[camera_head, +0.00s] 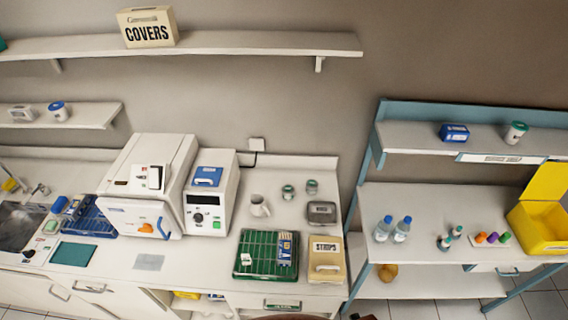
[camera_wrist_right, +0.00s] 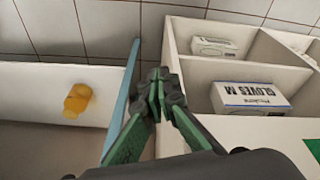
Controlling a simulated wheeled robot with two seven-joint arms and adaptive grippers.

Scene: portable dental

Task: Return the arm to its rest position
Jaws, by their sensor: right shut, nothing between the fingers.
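My right gripper (camera_wrist_right: 158,85) shows in the right wrist view with its green and black fingers together and nothing between them. It is in front of a blue rack post (camera_wrist_right: 122,105) and the side wall of a white compartmented unit (camera_wrist_right: 185,95); I cannot tell whether it touches either. Only a small dark piece, perhaps of my right arm, shows at the bottom edge of the head view. My left gripper is not in view.
White compartments hold a GLOVES M box (camera_wrist_right: 250,98) and another box (camera_wrist_right: 213,47). An orange bottle (camera_wrist_right: 77,100) lies on the rack's lower shelf. The counter holds a green tray (camera_head: 245,272), a STRIPS box (camera_head: 326,276) and white machines (camera_head: 150,180). A yellow bin (camera_head: 530,228) stands open.

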